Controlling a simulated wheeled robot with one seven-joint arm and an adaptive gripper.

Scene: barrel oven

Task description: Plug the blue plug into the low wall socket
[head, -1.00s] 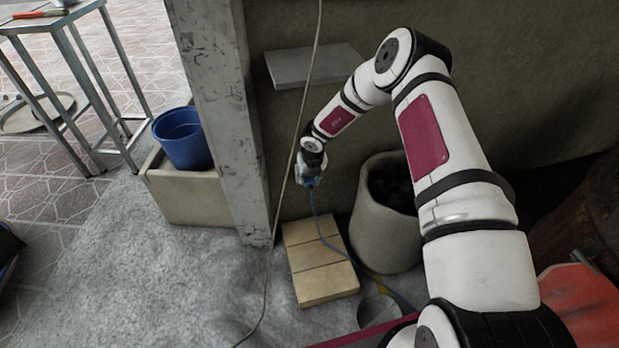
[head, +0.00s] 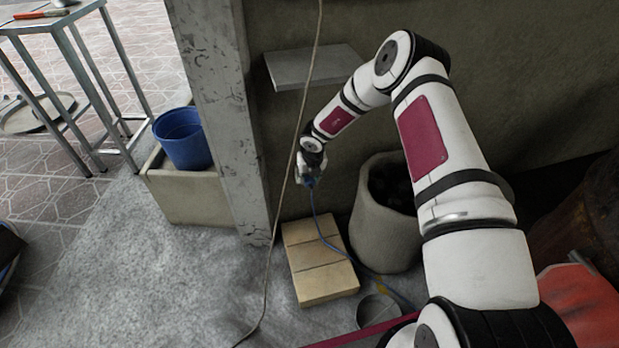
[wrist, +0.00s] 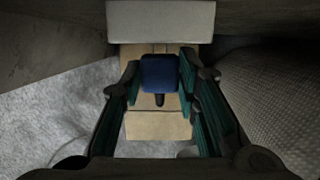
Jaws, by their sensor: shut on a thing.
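The blue plug (wrist: 160,74) is held between the two teal-lined fingers of my gripper (wrist: 158,64), which is shut on it in the wrist view. The plug's short dark cable end points toward the bottom of that view. No socket holes show. In the head view my gripper (head: 309,178) is low by the wall, right of the concrete post, with the blue cable (head: 318,222) hanging below. The low socket cannot be made out there.
Tan blocks (head: 318,262) lie on the floor below my gripper. A round pot of dark lumps (head: 382,235) stands close on the right. A concrete post (head: 228,120) and a thin hanging cord (head: 291,165) are on the left. A grey shelf (head: 312,66) juts out above.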

